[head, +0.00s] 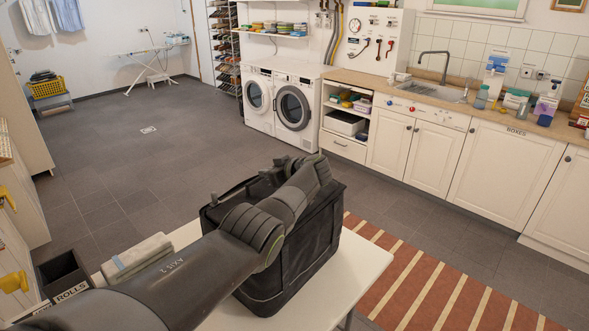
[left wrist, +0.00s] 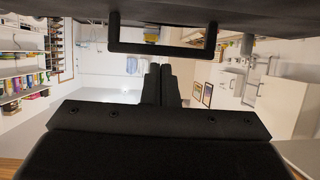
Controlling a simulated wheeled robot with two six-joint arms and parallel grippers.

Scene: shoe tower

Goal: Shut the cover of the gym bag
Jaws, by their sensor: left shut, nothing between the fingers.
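The black gym bag (head: 300,264) stands upright on the white table in the head view. My left arm crosses in front of it and hides much of its top, so I cannot tell how far its cover is open. My left gripper shows in the left wrist view (left wrist: 162,70), its two dark fingers together with nothing between them. In that view, which is upside down, a dark surface (left wrist: 70,20) with a black loop (left wrist: 160,47) spans the top edge, probably part of the bag. The fingertips point towards the loop; I cannot tell if they touch. My right gripper is out of view.
The white table (head: 345,262) has bare room right of the bag. A folded grey-green cloth (head: 137,256) and a dark box labelled ROLLS (head: 62,275) are at the left. A striped rug (head: 440,285) lies on the floor beyond. Washing machines (head: 280,100) and cabinets stand behind.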

